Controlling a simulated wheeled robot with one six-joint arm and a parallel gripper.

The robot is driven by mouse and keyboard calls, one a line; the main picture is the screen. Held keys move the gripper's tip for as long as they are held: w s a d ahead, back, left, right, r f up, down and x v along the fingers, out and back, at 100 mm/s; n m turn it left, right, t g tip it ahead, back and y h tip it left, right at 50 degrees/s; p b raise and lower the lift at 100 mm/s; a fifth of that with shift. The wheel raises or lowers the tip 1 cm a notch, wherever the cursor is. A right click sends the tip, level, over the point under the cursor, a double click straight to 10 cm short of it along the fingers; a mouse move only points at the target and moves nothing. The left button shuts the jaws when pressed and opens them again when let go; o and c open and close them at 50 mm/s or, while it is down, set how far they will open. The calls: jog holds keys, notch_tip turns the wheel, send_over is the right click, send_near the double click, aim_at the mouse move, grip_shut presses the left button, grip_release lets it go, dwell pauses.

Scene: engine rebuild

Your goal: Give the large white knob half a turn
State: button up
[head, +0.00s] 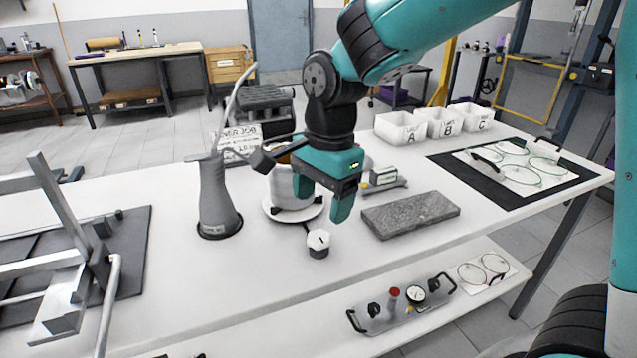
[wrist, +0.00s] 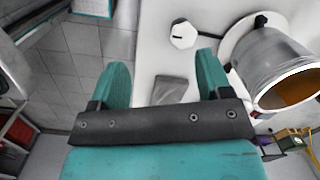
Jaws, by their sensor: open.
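The white knob (head: 318,239) stands on the white table near its front edge, with a dark lower part and a small dark mark on its pale top. In the wrist view the knob (wrist: 183,34) lies beyond the fingertips, nearer the right finger, with a dark mark on its faceted white top. My gripper (head: 322,197) hangs above and behind the knob in the head view, fingers pointing down. In the wrist view my gripper (wrist: 163,66) is open with nothing between its fingers. The gripper and knob are apart.
A pot (head: 287,187) on a round white plate stands behind the knob, close to my gripper. A grey oil can (head: 214,200) stands left. A grey stone block (head: 410,214) lies right. The tabletop between oil can and knob is clear.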

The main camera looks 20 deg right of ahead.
aim_at(318, 236)
jog(key=w+d+r+m+h+p, duration=0.1)
jog(key=w+r+m+p, duration=0.4)
jog(key=m, duration=0.2)
jog(key=f, duration=1.7)
jog(key=shift+d, duration=0.2)
jog(key=shift+c, duration=0.4)
jog(key=c, duration=0.8)
jog(key=shift+c, duration=0.2)
jog(key=shift+r, duration=0.1)
